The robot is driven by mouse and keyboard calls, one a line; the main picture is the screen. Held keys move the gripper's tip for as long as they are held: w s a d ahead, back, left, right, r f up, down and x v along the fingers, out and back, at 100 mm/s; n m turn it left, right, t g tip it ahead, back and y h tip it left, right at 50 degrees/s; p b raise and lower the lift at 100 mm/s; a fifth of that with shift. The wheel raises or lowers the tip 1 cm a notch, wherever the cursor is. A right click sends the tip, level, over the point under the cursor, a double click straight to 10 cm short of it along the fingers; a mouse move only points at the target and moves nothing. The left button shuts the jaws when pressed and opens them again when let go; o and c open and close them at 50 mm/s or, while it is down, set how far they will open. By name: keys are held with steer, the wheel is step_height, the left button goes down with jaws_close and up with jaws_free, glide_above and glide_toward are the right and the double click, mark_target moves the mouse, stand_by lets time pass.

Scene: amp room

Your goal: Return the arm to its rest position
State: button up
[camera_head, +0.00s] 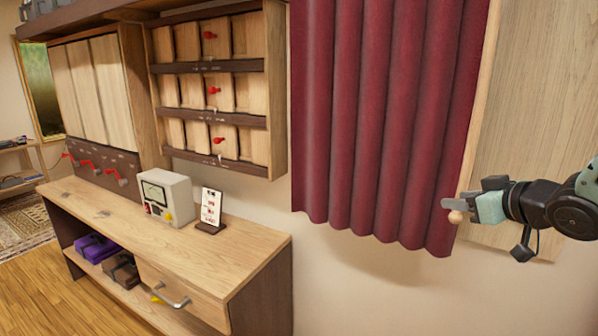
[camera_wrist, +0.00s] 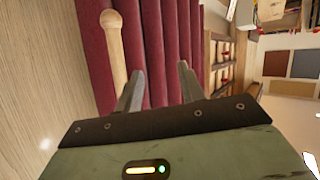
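My gripper (camera_head: 460,203) is at the right of the head view, reaching left in front of the lower edge of a dark red curtain (camera_head: 385,110). In the wrist view my gripper (camera_wrist: 161,72) shows two fingers apart with nothing between them. A pale wooden rod with a rounded knob end (camera_wrist: 112,40) lies just left of the left finger in that view. The knob (camera_head: 456,217) also shows just below my fingertips in the head view. I cannot tell whether the rod touches a finger.
A wooden bench (camera_head: 245,245) at left carries a beige meter box (camera_head: 166,196) and a small card stand (camera_head: 210,210). A wall cabinet (camera_head: 275,90) with red knobs hangs above. A wooden panel (camera_head: 550,90) stands behind my arm. Floor at lower left looks open.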

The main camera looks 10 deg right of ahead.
steer(key=s+a+f+n+g+h, duration=0.1)
steer(key=s+a+f+g, duration=0.25)
steer(key=a, duration=0.45)
steer(key=s+a+f+g, duration=0.3)
steer(key=s+a, duration=0.2)
steer(key=a, duration=0.3)
steer(key=s+a+n+g, duration=0.1)
steer(key=s+a+g, duration=0.1)
steer(key=s, duration=0.4)
steer(key=s+a+f+n+g, duration=0.1)
steer(key=s+a+g, duration=0.1)
steer(key=s+a, duration=0.2)
steer(key=s+a+n+g+h, duration=0.1)
steer(key=s+a+g, duration=0.1)
steer(key=s, duration=0.7)
steer(key=shift+a+f+g, duration=0.35)
steer(key=shift+a, duration=0.1)
